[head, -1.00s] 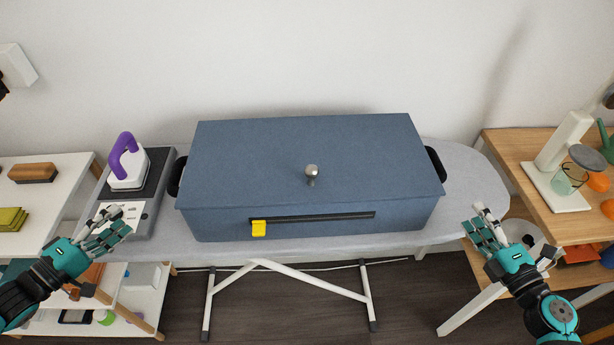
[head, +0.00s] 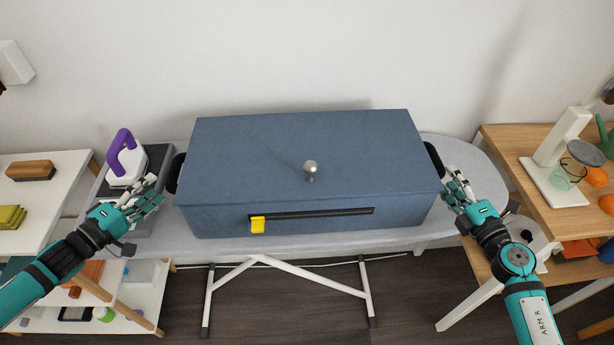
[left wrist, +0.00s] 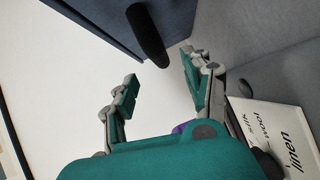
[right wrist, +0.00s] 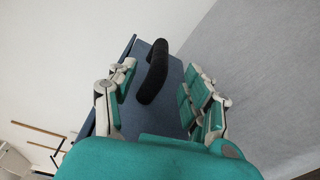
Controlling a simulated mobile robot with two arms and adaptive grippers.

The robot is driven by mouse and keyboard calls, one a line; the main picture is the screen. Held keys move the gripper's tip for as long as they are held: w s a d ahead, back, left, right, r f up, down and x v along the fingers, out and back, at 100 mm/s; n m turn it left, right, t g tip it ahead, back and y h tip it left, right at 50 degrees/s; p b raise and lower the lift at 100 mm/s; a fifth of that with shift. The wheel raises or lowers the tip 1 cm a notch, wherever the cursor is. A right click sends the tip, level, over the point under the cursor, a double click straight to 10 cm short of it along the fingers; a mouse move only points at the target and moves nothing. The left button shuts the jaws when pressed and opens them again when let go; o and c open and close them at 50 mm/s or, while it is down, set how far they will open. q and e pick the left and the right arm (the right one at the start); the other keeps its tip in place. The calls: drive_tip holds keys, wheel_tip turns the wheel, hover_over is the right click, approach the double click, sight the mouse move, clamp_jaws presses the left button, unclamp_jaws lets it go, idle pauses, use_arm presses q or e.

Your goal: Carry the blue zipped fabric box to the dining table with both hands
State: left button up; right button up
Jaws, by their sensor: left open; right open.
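The blue fabric box (head: 255,165) sits closed on the grey ironing board (head: 330,240). It has a knob (head: 310,168) on its lid, a dark zip with a yellow pull (head: 258,225) on its front, and a black handle on each end. My left gripper (head: 149,193) is open just left of the box, short of the left handle (head: 175,173); in the left wrist view that handle (left wrist: 148,35) lies ahead of the fingers. My right gripper (head: 452,188) is open beside the right handle (head: 434,158); in the right wrist view the handle (right wrist: 153,72) lies between the spread fingers. No grip shows. The dining table is not identifiable.
A purple-handled iron (head: 126,160) stands on a dark pad at the board's left end. White shelves (head: 75,170) stand at left. A wooden table (head: 520,190) with a glass jar and orange things stands at right. A wall is close behind the box.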

sight(172, 168)
use_arm(q)
drive_tip(key=x, duration=0.7)
drive_tip(key=shift+w+d, duration=0.15)
drive_tip(key=shift+w, duration=0.15)
use_arm(e)
drive_tip(key=w, duration=0.2)
drive_tip(key=w+a, duration=0.1)
drive_tip(key=w, duration=0.4)
drive_tip(key=shift+w+a+f, duration=0.15)
drive_tip(key=shift+w+a, duration=0.1)
use_arm(q)
drive_tip(key=shift+c, duration=0.3)
use_arm(e)
drive_tip(key=shift+c, duration=0.3)
use_arm(q)
clamp_jaws()
use_arm(e)
clamp_jaws()
use_arm(q)
drive_tip(key=shift+w+r, duration=0.1)
drive_tip(key=shift+r, duration=0.2)
use_arm(e)
drive_tip(key=shift+r, duration=0.3)
